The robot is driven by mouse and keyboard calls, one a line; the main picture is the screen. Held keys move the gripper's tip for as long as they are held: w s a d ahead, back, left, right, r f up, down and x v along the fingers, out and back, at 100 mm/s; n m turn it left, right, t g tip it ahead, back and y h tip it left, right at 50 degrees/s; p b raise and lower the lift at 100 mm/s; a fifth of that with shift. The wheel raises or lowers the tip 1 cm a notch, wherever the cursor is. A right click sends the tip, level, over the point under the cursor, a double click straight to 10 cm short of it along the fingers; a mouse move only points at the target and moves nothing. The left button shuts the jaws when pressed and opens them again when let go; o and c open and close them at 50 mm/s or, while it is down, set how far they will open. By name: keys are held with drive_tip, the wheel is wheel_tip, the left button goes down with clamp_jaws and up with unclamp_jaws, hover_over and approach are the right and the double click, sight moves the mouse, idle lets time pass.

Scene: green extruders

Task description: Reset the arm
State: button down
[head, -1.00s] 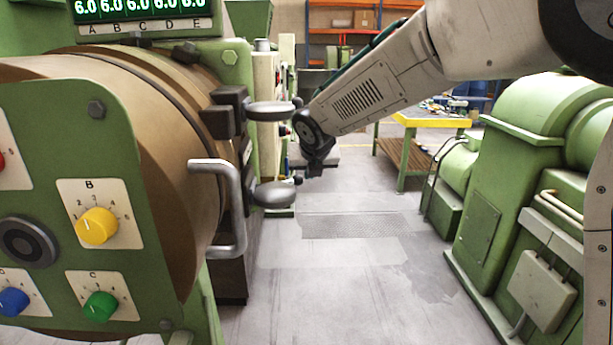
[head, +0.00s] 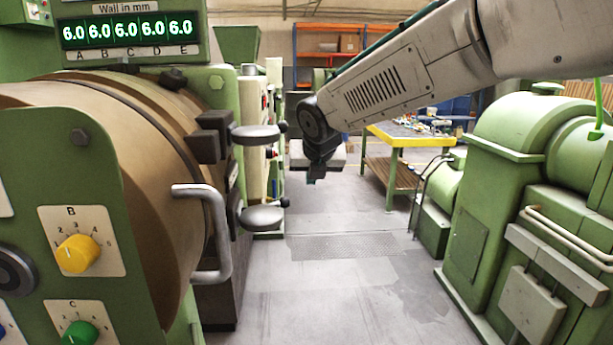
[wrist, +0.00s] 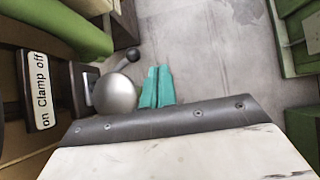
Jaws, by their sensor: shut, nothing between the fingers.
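My arm reaches in from the upper right in the head view and bends down at its wrist over the aisle. My gripper (head: 316,176) hangs at the wrist's lower end, small and dark in the head view. In the wrist view its teal fingers (wrist: 157,87) lie together, with nothing between them. The green extruder (head: 110,230) with a brown drum stands on the left. Its two clamp levers, the upper one (head: 256,133) and the lower one (head: 262,218), point toward the aisle. The gripper appears apart from them. A round grey knob (wrist: 115,94) and a "Clamp off" label (wrist: 41,91) show in the wrist view.
A second green machine (head: 500,190) stands on the right. A yellow-edged workbench (head: 410,140) is behind the arm. The grey floor aisle (head: 340,290) between the machines is clear. A display (head: 130,30) reads 6.0 in each column.

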drive_tip(key=s+d+f+n+g, duration=0.2)
drive_tip(key=s+d+n, duration=0.5)
drive_tip(key=s+n, duration=0.5)
drive_tip(key=s+d+f+n+g, duration=0.2)
drive_tip(key=s+d+n, duration=0.6)
drive_tip(key=s+n, duration=0.3)
drive_tip(key=s+d+f+n+g+h, duration=0.1)
drive_tip(key=s+d+f+n+g, duration=0.1)
drive_tip(key=s+d+n, duration=0.6)
drive_tip(key=s+n, duration=0.4)
drive_tip(key=s, duration=0.5)
drive_tip(key=shift+f+n+g, duration=0.2)
drive_tip(key=shift+n+g, duration=0.1)
drive_tip(key=c, duration=2.1)
unclamp_jaws()
drive_tip(key=shift+s, duration=0.1)
drive_tip(key=shift+c, duration=0.2)
